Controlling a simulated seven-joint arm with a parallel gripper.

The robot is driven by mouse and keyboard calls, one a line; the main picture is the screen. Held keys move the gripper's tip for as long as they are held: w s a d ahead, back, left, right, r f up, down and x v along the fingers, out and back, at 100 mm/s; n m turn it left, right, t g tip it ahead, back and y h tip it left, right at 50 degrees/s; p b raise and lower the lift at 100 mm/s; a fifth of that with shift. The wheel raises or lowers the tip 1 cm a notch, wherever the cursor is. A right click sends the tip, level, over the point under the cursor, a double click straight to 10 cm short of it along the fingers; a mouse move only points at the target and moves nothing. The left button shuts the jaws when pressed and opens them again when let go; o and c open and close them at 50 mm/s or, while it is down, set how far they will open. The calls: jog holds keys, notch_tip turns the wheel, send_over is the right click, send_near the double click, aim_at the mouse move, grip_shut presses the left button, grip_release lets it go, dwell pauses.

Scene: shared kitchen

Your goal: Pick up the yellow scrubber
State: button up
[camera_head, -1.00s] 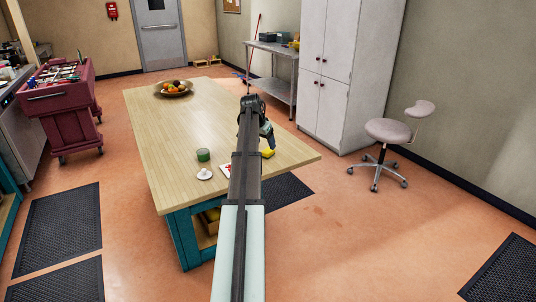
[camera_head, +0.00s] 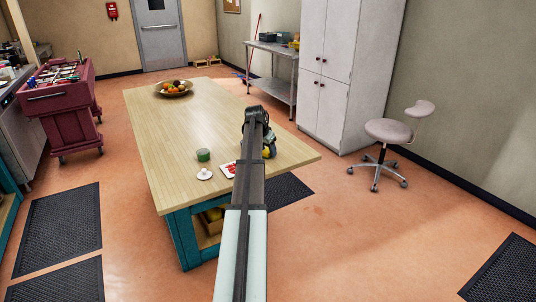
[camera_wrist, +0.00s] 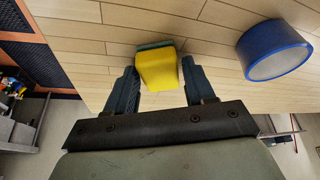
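The yellow scrubber (camera_wrist: 157,70) lies on the wooden table, with a dark green layer along its far edge in the wrist view. My gripper (camera_wrist: 159,68) is open, with one finger on each side of the scrubber. A narrow gap shows on the right side; on the left I cannot tell whether the finger touches. In the head view my gripper (camera_head: 267,147) is low over the table's right part, and only a small yellow piece of the scrubber (camera_head: 265,154) shows beside it.
A blue round object (camera_wrist: 275,52) stands right of the scrubber in the wrist view. The table's middle is clear.

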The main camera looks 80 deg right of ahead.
jog(key=c, duration=0.7)
jog(key=shift+c, duration=0.2)
